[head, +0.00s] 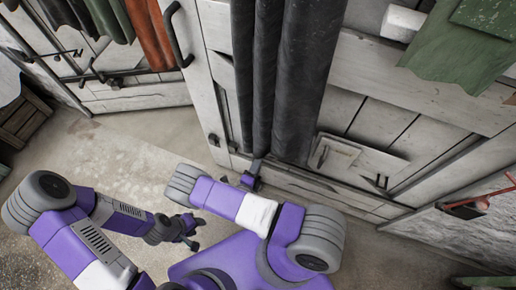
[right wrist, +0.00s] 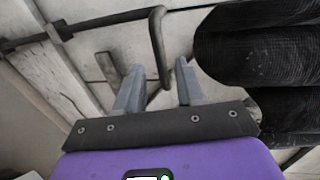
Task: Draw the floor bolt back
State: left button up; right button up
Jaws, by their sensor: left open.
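In the right wrist view a dark metal rod with a bent handle (right wrist: 157,45) runs across pale planks; it looks like the floor bolt. My right gripper (right wrist: 158,88) is open, its two grey fingers apart. The handle shows between the fingers; I cannot tell whether it lies within the jaws or just beyond them. In the head view my right gripper (head: 253,174) is low at the plank door, below the black hanging rolls, and the bolt there is too small or hidden to make out. My left gripper (head: 190,232) is open and empty above the floor, away from the door.
Black rolls (head: 268,75) hang close to my right gripper. A curved door pull (head: 175,35) is up at the left. A wooden crate (head: 23,117) stands at the far left. A green cloth (head: 455,55) hangs at the upper right. The floor (head: 130,140) at the left is clear.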

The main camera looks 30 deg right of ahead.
aim_at(263, 156)
jog(key=shift+s+b+x, duration=0.2)
jog(key=shift+b+x, duration=0.55)
jog(key=shift+x, duration=2.3)
jog(key=shift+d, duration=0.2)
grip_shut()
